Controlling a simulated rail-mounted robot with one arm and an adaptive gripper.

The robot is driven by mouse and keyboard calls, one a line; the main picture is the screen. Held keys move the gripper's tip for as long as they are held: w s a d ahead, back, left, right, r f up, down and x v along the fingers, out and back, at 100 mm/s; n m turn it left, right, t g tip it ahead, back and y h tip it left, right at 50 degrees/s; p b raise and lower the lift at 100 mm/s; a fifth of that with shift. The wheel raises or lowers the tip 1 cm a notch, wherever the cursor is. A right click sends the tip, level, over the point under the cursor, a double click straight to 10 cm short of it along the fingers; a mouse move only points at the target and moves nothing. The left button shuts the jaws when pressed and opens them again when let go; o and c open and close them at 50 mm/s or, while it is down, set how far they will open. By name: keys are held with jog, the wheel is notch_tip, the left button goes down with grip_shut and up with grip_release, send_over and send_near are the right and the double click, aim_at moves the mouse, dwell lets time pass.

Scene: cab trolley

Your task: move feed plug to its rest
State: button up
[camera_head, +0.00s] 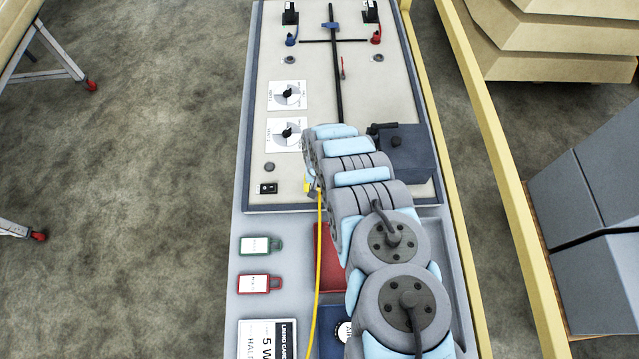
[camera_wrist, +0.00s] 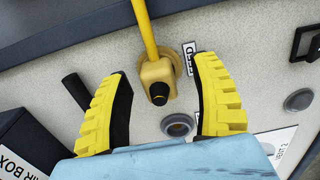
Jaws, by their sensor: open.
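The yellow feed plug (camera_wrist: 157,82) with its black tip shows in the wrist view, at a tan round fitting (camera_wrist: 172,62) beside a small label. Whether it is fully seated there I cannot tell. Its yellow cable (camera_wrist: 143,28) runs toward the top of that view and also shows in the head view (camera_head: 320,250). My gripper (camera_wrist: 162,72) is open, with one yellow finger on each side of the plug and visible gaps. A grey round socket (camera_wrist: 177,126) sits empty close by; whether it is the rest is unclear. My arm hides most of the plug area in the head view.
A dark air box (camera_head: 407,155) stands on the panel right of my arm. Two dials (camera_head: 288,95) (camera_head: 288,134) and a black switch (camera_head: 267,188) lie left. Green (camera_head: 260,246) and red (camera_head: 260,284) tags lie in the front tray. A yellow rail (camera_head: 490,130) runs along the right.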

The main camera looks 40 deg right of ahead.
grip_shut()
jog(key=shift+r+p, duration=2.2)
jog(key=shift+r, duration=0.85)
